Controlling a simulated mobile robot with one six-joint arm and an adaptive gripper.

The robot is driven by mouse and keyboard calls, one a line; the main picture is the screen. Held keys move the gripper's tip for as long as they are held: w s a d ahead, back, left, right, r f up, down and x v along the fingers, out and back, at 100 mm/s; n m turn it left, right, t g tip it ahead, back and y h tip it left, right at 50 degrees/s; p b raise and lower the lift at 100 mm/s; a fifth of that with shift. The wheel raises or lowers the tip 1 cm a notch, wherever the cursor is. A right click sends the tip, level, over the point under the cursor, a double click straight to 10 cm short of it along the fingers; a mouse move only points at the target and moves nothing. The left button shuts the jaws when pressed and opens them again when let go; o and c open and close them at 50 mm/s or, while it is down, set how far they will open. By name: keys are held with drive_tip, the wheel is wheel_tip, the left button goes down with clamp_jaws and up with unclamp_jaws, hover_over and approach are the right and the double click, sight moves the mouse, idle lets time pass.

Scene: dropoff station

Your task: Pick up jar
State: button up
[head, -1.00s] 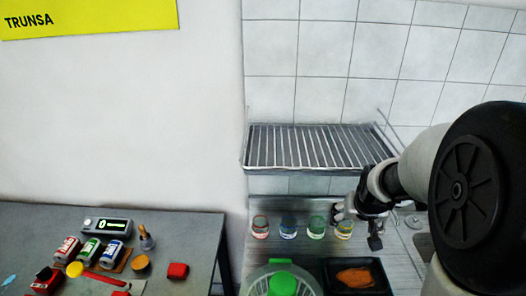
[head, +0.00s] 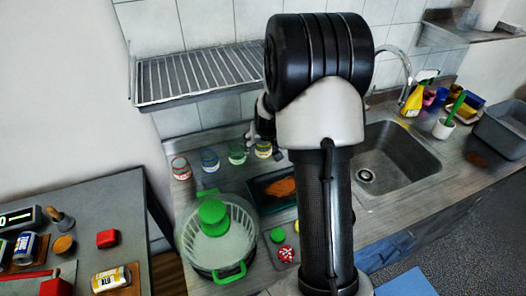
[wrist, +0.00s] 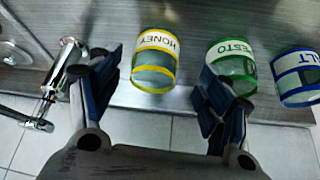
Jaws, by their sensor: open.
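Several jars stand in a row on the metal counter under the rack: a red-banded jar (head: 181,168), a blue-banded jar (head: 210,160), a green-banded jar (head: 237,153) and a yellow-banded jar (head: 263,149). In the wrist view the yellow one reads HONEY (wrist: 154,63), the green one PESTO (wrist: 233,64), and the blue one ends in "LT" (wrist: 298,77). My gripper (wrist: 160,82) is open and empty. The honey jar shows in the gap between its fingers, beyond the tips; the right finger partly covers the pesto jar. In the head view my arm hides most of the gripper.
A wire rack (head: 200,73) hangs above the jars. A white-green colander (head: 217,238) and a dark tray (head: 262,201) stand in front of them. The sink (head: 388,160) lies right of my arm. A grey table (head: 118,200) with small items is at left.

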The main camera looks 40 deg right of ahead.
drive_tip(key=x, duration=0.1)
drive_tip(key=b+x, duration=0.1)
drive_tip(key=x, duration=0.1)
drive_tip(key=b+x, duration=0.1)
drive_tip(key=x, duration=0.1)
drive_tip(key=shift+d, duration=0.3)
drive_tip(key=c, duration=1.2)
